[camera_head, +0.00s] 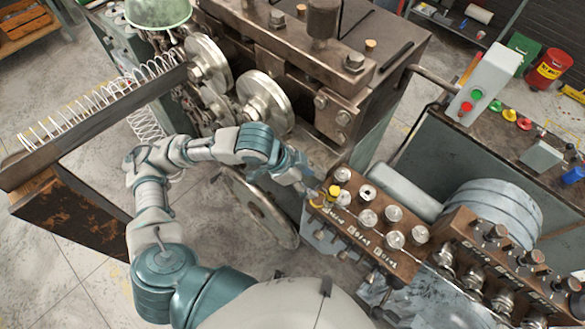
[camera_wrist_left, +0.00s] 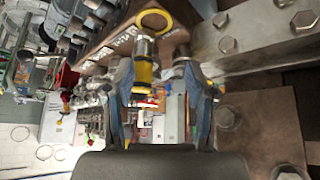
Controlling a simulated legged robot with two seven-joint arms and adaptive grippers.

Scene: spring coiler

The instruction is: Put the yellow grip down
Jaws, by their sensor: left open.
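The yellow grip (camera_head: 333,192) is at the left end of a brown rack (camera_head: 345,222) that carries several round metal pieces. In the left wrist view the yellow grip (camera_wrist_left: 143,70) is a short yellow cylinder with a metal part, below a yellow ring (camera_wrist_left: 153,20). My left gripper (camera_head: 313,192) is at the rack's left end, beside the grip. In the left wrist view my left gripper (camera_wrist_left: 156,72) is open; its fingers stand apart, with the grip between them, nearer the left finger. Whether the grip rests fully in the rack cannot be told. My right gripper is not in view.
The spring coiler (camera_head: 330,70) with its metal rollers (camera_head: 263,100) stands behind the arm. A long bar (camera_head: 95,125) with a wire spring runs out at left. A second rack (camera_head: 500,262) and a control box (camera_head: 486,85) are at right.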

